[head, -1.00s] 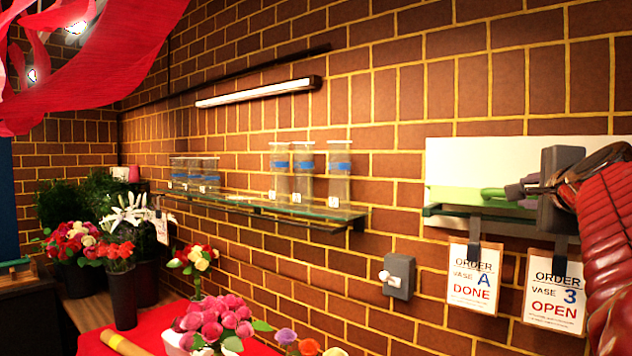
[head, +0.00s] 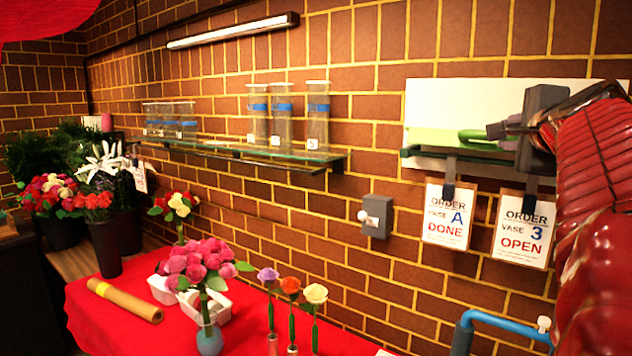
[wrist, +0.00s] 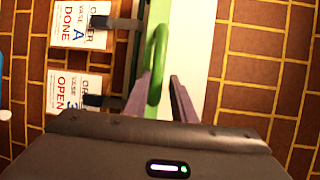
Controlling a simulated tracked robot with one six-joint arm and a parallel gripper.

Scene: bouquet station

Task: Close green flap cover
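The green flap cover (head: 432,137) is in front of a white panel on the brick wall, at the right in the head view. Its green loop handle (head: 478,135) sticks out to the right; the handle shows clearly in the wrist view (wrist: 157,62). My gripper (head: 497,132) is at the handle, reaching in from the right. In the wrist view my gripper (wrist: 162,92) has its two fingers apart, with the near end of the handle between them, closer to the left finger. I cannot tell if they touch.
Two order cards, vase A "DONE" (head: 448,215) and vase 3 "OPEN" (head: 522,230), hang below the dark ledge. A grey switch box (head: 377,216) is on the wall to their left. A glass shelf (head: 240,148) holds several vases. A red table (head: 120,330) bears flowers.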

